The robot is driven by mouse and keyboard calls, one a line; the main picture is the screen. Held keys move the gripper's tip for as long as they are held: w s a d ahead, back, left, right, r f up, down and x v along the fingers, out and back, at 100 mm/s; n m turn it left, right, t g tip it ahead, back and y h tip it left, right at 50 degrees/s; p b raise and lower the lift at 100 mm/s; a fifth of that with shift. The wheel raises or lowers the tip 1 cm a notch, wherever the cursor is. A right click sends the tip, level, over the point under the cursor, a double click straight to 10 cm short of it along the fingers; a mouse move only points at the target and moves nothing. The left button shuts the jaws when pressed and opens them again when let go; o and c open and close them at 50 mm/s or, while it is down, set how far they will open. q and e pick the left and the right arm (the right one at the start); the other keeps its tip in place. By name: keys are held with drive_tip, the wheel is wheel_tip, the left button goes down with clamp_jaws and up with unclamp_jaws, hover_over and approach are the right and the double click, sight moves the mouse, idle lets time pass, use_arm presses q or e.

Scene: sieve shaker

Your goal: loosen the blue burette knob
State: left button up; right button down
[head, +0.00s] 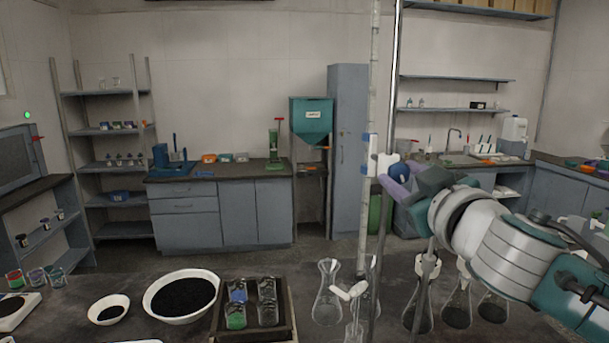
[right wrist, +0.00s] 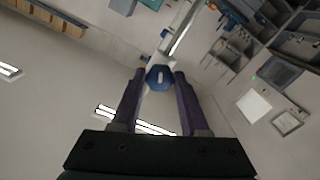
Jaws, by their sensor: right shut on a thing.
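The blue burette knob (head: 398,172) is on a white clamp piece beside the metal stand rod (head: 387,130). The graduated burette tube (head: 374,60) runs upright just left of the rod. My right gripper (head: 395,182) reaches in from the right with its purple fingers at the knob. In the right wrist view the knob (right wrist: 159,78) shows a pale mark on its face and sits between the two fingertips, so the gripper is shut on it. The fingers hide part of the knob in the head view. My left gripper is not in view.
Several glass flasks (head: 327,300) stand on the dark bench below the burette. The space left of the burette at knob height is clear.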

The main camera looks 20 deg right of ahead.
drive_tip(key=n, duration=0.6)
drive_tip(key=shift+n, duration=0.3)
drive_tip(key=n, duration=0.4)
drive_tip(key=shift+n, duration=1.2)
drive_tip(key=shift+c, duration=2.2)
unclamp_jaws()
